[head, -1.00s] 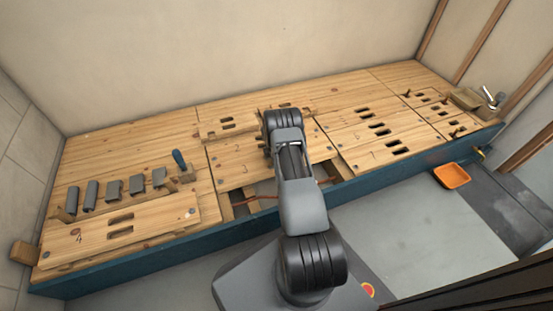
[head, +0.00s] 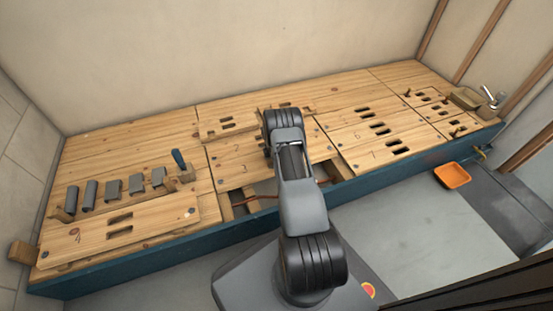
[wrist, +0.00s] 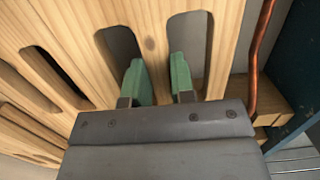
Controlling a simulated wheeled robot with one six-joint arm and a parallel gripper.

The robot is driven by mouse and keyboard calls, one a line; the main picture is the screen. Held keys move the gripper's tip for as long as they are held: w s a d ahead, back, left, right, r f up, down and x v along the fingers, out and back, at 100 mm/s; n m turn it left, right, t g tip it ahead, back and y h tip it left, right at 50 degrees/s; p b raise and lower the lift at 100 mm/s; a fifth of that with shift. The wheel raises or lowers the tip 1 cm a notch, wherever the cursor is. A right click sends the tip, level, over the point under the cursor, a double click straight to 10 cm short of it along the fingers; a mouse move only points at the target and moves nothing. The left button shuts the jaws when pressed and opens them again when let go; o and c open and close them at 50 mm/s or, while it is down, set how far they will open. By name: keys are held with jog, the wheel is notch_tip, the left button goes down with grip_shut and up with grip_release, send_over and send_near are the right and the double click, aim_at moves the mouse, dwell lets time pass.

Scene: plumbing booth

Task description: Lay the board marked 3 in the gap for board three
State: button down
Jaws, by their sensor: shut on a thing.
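The board marked 3 (head: 232,174) is a pale wooden plank in the middle of the deck, in the head view. Its front edge lies behind an open gap (head: 262,190) where a copper pipe shows. My arm covers much of the board and hides my gripper in the head view. In the wrist view, my gripper (wrist: 158,82) has its two green fingers in slots of a wooden board (wrist: 152,45), shut on the wood between them. Whether the board is lifted clear or touching the frame, I cannot tell.
Slotted boards (head: 375,150) lie at right. In the wrist view, a copper pipe (wrist: 261,45) runs beside the held board. An orange tray (head: 453,175) is on the floor.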

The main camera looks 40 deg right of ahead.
jog(key=shift+f, duration=0.15)
jog(key=c, duration=0.9)
grip_release()
jog(key=s+a+r+m+t+p, duration=0.15)
jog(key=a+r+p, duration=0.5)
jog(key=r, duration=1.25)
jog(key=s+a+r+m+p, duration=0.3)
jog(key=r+p, duration=0.7)
jog(key=r, duration=1)
jog(key=s+a+r+m+t+p, duration=0.1)
jog(key=a+r+m+p, duration=0.45)
jog(key=r, duration=1.35)
jog(key=s+a+r+m+p, duration=0.1)
jog(key=s+a+r+p, duration=0.2)
jog(key=s+r+p, duration=0.3)
jog(key=s+a+r+m+t+y+p, duration=0.1)
jog(key=s+a+r+p, duration=0.3)
jog(key=r, duration=0.5)
jog(key=s+a+r+m+p, duration=0.3)
jog(key=s+a+r+p, duration=0.1)
jog(key=s+r+p, duration=0.4)
jog(key=shift+s+a+r+t+p, duration=0.15)
jog(key=shift+r+t+p, duration=0.15)
jog(key=shift+p, duration=0.65)
